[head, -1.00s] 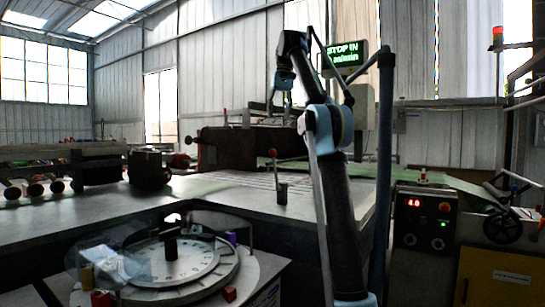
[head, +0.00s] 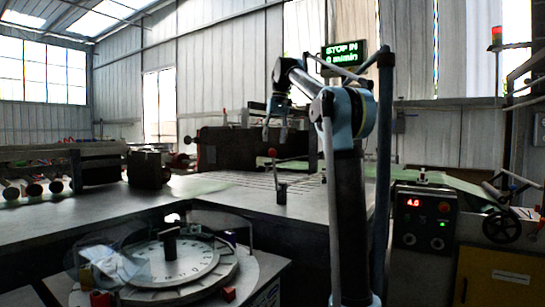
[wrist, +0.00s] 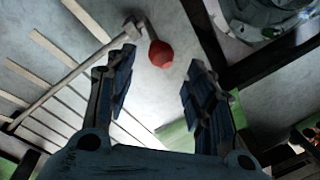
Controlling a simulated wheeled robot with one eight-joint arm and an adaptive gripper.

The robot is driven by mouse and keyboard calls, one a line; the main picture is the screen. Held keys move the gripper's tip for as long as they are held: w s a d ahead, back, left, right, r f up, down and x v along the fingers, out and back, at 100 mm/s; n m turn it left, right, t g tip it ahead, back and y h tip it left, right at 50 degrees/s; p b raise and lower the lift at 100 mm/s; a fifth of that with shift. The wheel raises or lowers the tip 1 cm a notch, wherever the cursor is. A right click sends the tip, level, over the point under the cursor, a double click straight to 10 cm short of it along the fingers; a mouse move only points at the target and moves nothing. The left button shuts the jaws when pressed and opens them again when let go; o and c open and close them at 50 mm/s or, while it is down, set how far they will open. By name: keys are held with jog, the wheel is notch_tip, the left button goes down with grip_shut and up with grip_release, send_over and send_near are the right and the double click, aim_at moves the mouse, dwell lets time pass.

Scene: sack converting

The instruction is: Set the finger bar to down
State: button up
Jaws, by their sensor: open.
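A lever with a red ball knob (head: 272,152) stands roughly upright on the steel table, its dark base (head: 282,190) near the table's front. A row of thin pale slats (head: 262,180) lies on the table behind it; I take these and the lever as the finger bar. My gripper (head: 275,140) hangs just above the knob, pointing down. In the wrist view the open fingers (wrist: 158,92) are empty, and the red knob (wrist: 161,53) shows beyond them, near the middle of the gap. Slats (wrist: 60,95) spread to its left. I cannot tell contact.
A round dial (head: 172,263) with a dark post and clear guards stands at the front left. A dark machine block (head: 240,148) is behind the lever. A control box (head: 425,218) is at the right. The sign (head: 343,54) reads stop. Table left of the lever is clear.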

aim_at(272, 152)
jog(key=shift+s+a+f, duration=0.1)
jog(key=shift+a+f, duration=0.05)
jog(key=shift+f, duration=1.05)
jog(key=shift+w+a+f, duration=0.1)
jog(key=shift+a+f, duration=0.1)
jog(key=shift+f, duration=0.95)
jog(key=shift+s+a+f, duration=0.1)
jog(key=shift+a+f, duration=0.05)
jog(key=shift+f, duration=1.05)
jog(key=shift+c, duration=0.3)
grip_shut()
